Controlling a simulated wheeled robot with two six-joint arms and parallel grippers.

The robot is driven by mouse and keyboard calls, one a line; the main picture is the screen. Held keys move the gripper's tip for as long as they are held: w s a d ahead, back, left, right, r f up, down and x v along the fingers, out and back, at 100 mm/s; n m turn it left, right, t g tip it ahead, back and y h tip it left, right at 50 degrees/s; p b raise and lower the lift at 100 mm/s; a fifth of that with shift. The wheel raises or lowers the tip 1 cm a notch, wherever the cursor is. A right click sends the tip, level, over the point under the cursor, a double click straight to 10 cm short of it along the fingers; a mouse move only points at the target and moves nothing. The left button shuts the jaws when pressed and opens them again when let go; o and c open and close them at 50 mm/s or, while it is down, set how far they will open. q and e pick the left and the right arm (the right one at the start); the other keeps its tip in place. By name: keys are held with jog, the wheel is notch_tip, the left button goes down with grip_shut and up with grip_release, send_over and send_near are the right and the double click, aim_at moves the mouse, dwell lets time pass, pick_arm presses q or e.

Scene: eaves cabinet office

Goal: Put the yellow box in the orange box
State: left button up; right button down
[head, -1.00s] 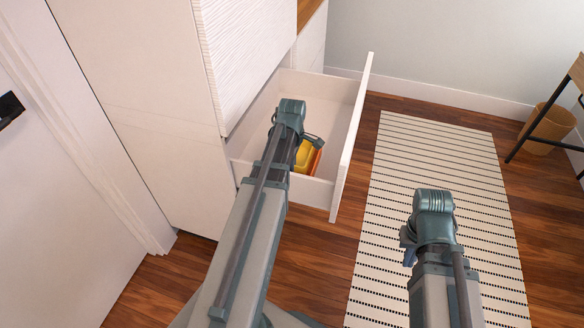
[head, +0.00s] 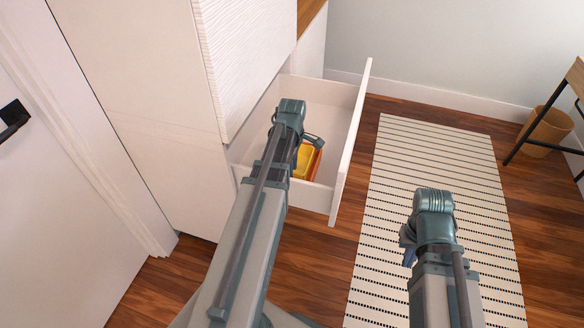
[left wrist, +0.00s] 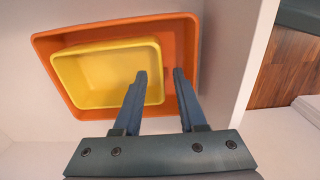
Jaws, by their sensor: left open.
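In the left wrist view the yellow box (left wrist: 85,75), an open tray, sits within the rim of the larger orange box (left wrist: 115,28). Orange shows around it, widest on the right. In the head view the yellow box (head: 301,160) and orange box (head: 316,163) are partly hidden by my left arm. My left gripper (left wrist: 160,74) is open: one finger overlaps the yellow box's right wall, the other is over the orange box's right side. I cannot tell whether the fingers touch either. My right gripper (head: 407,250) hangs over the rug, its fingers mostly hidden.
Both boxes are in an open white drawer (head: 349,135) of the white cabinet (head: 160,120). The drawer front stands right of my left arm. A striped rug (head: 430,160) lies on the wooden floor. A wicker basket (head: 546,130) and a desk (head: 575,80) are at the right.

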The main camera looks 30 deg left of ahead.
pick_arm(q)
notch_tip(320, 180, up, 11)
jog(key=p, duration=1)
jog(key=shift+r, duration=0.2)
pick_arm(e)
notch_tip(320, 180, up, 11)
jog(key=shift+r, duration=0.2)
pick_arm(q)
jog(key=shift+s+f, duration=0.1)
